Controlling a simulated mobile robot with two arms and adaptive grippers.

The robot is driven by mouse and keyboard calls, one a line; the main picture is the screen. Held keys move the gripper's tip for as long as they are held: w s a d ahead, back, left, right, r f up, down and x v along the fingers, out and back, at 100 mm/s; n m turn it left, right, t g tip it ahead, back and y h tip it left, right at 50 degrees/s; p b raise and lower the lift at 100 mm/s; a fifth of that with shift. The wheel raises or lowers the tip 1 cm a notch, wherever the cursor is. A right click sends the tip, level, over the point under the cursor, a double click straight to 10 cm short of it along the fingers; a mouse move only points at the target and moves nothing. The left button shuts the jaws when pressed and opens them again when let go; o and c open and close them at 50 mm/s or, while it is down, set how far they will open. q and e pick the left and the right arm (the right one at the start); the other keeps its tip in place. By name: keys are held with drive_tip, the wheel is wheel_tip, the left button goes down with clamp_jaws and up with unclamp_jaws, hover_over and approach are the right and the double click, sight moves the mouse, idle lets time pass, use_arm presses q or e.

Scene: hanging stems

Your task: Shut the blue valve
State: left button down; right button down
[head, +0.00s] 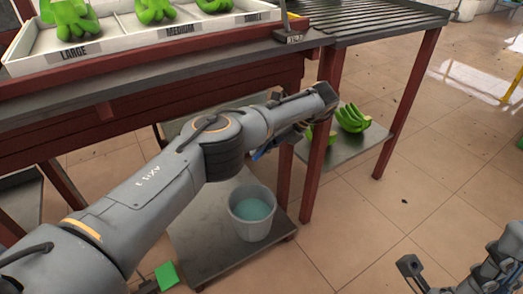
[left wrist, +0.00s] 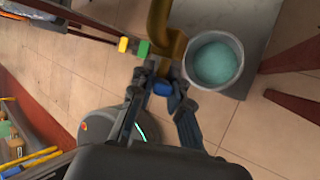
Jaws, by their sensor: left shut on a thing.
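The blue valve (left wrist: 162,88) shows in the left wrist view as a small blue handle below a brass pipe (left wrist: 166,35). My left gripper (left wrist: 160,86) is shut on this handle, with one finger on each side of it. In the head view my left gripper (head: 282,138) is beside the table leg, and a bit of the blue valve (head: 262,152) shows under it. My arm hides most of the valve and pipe there. My right gripper (head: 450,262) is at the bottom right, open and empty, partly cut off by the frame edge.
A grey bucket (head: 252,222) with bluish water stands on a low shelf below the valve. Green bananas (head: 352,118) lie on another shelf behind the leg (head: 318,170). A sorting tray (head: 130,48) sits on the table. Floor at right is clear.

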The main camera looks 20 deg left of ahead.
idle(0.4)
use_arm(q)
drive_tip(key=c, duration=1.3)
unclamp_jaws()
wheel_tip(320, 180, up, 10)
